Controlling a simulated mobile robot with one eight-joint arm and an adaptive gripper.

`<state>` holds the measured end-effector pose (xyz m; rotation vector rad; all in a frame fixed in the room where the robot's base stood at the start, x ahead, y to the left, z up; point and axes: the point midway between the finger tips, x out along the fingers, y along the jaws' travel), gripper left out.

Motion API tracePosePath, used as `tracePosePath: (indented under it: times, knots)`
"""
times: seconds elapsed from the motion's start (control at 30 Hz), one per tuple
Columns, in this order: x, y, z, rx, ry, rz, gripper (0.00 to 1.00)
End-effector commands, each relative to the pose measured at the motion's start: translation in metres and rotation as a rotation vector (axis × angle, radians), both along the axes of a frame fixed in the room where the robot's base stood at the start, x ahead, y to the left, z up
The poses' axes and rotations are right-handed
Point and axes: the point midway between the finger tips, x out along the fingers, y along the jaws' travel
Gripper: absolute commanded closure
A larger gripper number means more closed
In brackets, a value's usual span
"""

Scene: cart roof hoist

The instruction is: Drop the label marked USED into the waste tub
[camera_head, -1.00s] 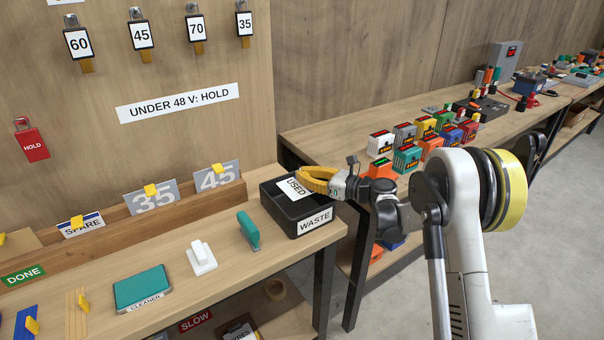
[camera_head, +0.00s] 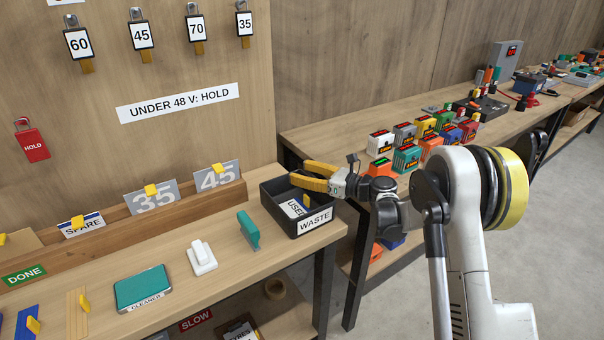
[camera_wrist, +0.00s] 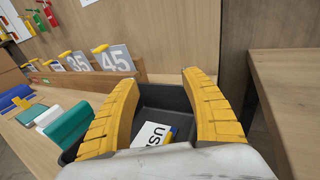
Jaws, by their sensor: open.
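The white label marked USED (camera_head: 293,208) lies tilted inside the black waste tub (camera_head: 314,227), which bears a WASTE sign on its front. The label has a yellow tab and also shows in the wrist view (camera_wrist: 150,134), at the bottom of the tub (camera_wrist: 165,96). My gripper (camera_head: 306,174) has yellow fingers and hangs over the back right of the tub. In the wrist view the fingers (camera_wrist: 160,85) are spread apart with nothing between them, and the label lies below, apart from them.
A teal-handled tool (camera_head: 248,230) and a white block-like tool (camera_head: 201,257) stand left of the tub. A wooden rack (camera_head: 190,205) holds 35 and 45 plates behind. Another bench with several coloured battery-like boxes (camera_head: 406,158) stands to the right, across a gap.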

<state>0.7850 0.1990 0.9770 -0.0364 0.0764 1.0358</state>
Motion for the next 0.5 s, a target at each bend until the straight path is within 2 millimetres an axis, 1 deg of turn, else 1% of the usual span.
tracePosePath:
  times: [0.1,0.5]
  knots:
    - [0.000,0.000,0.011,0.000,0.000,0.000,0.45]
    - [0.000,0.000,0.042,0.000,0.000,0.000,0.45]
